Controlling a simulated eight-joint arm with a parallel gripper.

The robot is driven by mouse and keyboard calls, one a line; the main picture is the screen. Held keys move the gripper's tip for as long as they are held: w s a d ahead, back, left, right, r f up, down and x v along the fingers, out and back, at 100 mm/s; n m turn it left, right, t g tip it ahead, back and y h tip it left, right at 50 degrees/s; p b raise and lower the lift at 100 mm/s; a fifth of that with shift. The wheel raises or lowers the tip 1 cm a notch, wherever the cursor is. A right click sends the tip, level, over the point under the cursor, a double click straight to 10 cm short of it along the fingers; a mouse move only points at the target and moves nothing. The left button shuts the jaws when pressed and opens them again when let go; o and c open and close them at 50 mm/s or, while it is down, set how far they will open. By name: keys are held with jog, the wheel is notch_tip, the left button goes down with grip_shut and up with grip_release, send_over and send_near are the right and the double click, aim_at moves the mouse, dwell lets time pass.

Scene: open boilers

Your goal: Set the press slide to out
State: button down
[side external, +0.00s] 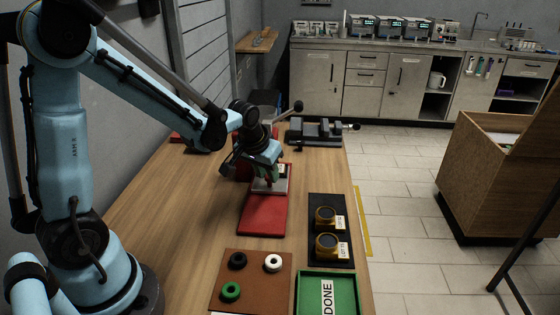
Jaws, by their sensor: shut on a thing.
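The press (237,168) is a dark red body at mid table, largely hidden behind my wrist. The press slide (281,187) looks like a light grey plate with a small white label, in front of the press at the far end of a flat red base (262,215). My gripper (270,178) points down over the slide and is shut on it. The fingertips and the exact hold are hard to make out. A lever with a dark knob (298,106) rises behind my gripper.
A grey vise (318,131) stands at the table's far end. A black tray (342,262) with two amber-rimmed round pieces lies at the right. A brown mat (250,300) with black, white and green rings and a green DONE tray (300,291) lie at the front.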

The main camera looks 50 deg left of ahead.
jog(key=shift+d, duration=0.1)
jog(key=s+d, duration=0.9)
jog(key=shift+s+d, duration=0.2)
jog(key=shift+s, duration=0.05)
jog(key=c, duration=0.9)
grip_release()
jog(key=shift+v, duration=6.05)
